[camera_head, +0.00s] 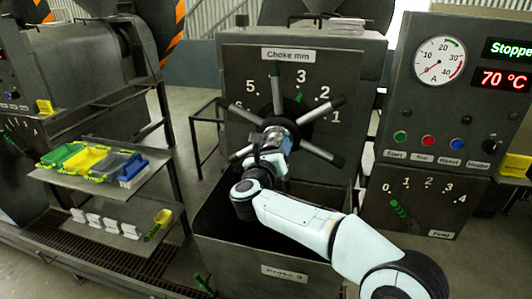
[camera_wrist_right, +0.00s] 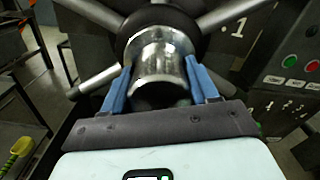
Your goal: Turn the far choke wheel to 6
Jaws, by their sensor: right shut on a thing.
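The choke wheel (camera_head: 318,112) is on the front of a dark grey press under a "Choke mm" label (camera_head: 291,54). It has several metal spokes with dark tips and a shiny hub. My right gripper (camera_head: 276,141) is at the hub, in front of the wheel. In the right wrist view the blue fingers (camera_wrist_right: 156,85) of this gripper are shut on both sides of the hub (camera_wrist_right: 160,58). Scale numbers 1 to 5 show around the wheel; the 6 at left is partly hidden by a spoke. A green mark (camera_head: 298,96) shows just below the 3. My left gripper is out of view.
A control panel (camera_head: 455,95) with a gauge, buttons and a "Feed" scale stands at right. A dark open bin (camera_head: 292,271) lies below the wheel. At left, a shelf (camera_head: 60,178) holds coloured trays, and a lower shelf (camera_head: 100,238) holds white pieces and a yellow scoop (camera_head: 160,221).

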